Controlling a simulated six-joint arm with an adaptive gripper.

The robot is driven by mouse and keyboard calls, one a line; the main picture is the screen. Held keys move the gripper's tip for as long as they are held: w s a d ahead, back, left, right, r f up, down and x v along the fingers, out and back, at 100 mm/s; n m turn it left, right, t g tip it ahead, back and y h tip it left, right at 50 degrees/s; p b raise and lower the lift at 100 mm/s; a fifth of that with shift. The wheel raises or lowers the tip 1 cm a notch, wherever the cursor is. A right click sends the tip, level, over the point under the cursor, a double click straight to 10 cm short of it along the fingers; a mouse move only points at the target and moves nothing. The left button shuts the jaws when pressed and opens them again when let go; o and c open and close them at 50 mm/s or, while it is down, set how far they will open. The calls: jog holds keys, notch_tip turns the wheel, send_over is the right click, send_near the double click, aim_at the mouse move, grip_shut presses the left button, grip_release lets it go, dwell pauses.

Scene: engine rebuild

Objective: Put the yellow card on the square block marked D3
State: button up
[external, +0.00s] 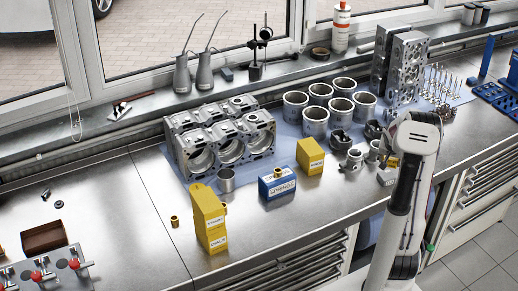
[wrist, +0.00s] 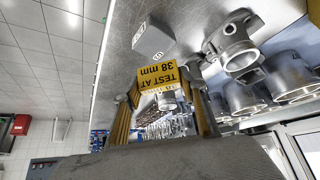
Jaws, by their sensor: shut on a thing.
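The yellow card (wrist: 158,78) reads "TEST AT 38 mm", upside down in the wrist view. My gripper (wrist: 163,96) is shut on it, with a finger at each side. A small yellow patch of the card (external: 392,161) shows beside my arm in the external view, where my arm hides most of the gripper. A grey square block (wrist: 153,37) stands just beyond the card in the wrist view; its small markings are too small to read surely. The block (external: 386,178) also shows just below the card in the external view. I cannot tell whether card and block touch.
Metal fittings (wrist: 236,45) and cylinder liners (external: 342,106) stand close to the block. Yellow boxes (external: 310,157), a blue box (external: 277,184) and an engine block (external: 222,140) stand to the left.

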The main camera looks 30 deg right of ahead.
aim_at(389, 166)
jog(key=shift+f, duration=0.15)
jog(key=shift+f, duration=1.95)
jog(key=shift+f, duration=0.15)
jog(key=o, duration=1)
jog(key=shift+s+a+r, duration=0.2)
jog(key=shift+r, duration=0.45)
jog(key=shift+v, duration=5.45)
